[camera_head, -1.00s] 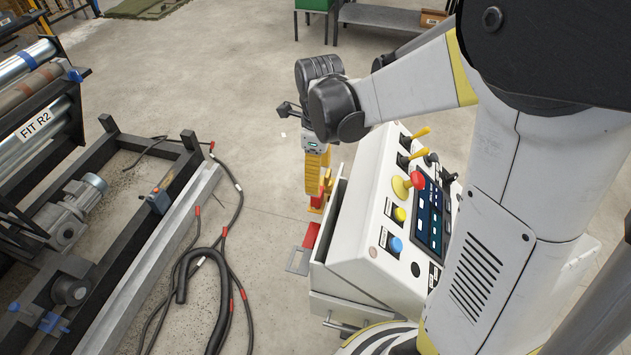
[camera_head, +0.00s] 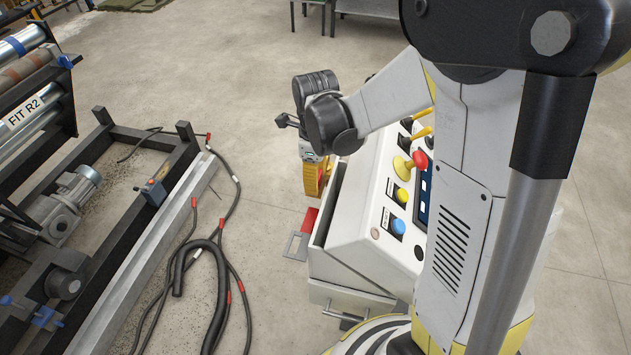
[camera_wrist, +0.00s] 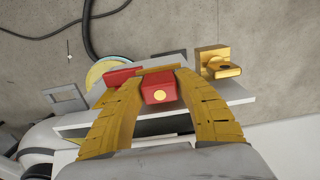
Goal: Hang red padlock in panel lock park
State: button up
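The red padlock (camera_wrist: 160,88) has a round gold face toward the wrist camera. It sits between the yellow fingertips of my gripper (camera_wrist: 160,85), which look closed on its sides. In the head view my gripper (camera_head: 313,180) points down beside the white console's left side, and I cannot make out the padlock there. A red piece (camera_head: 310,218) and a grey plate with an opening (camera_head: 297,246) stick out from the console below the gripper. Which fitting is the lock park is unclear.
The white console (camera_head: 365,215) carries buttons and a red knob (camera_head: 418,158). Black cables (camera_head: 215,270) lie on the floor to its left. A roller frame with a motor (camera_head: 65,205) stands at far left.

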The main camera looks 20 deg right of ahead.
jog(key=c, duration=0.6)
jog(key=shift+o, duration=0.2)
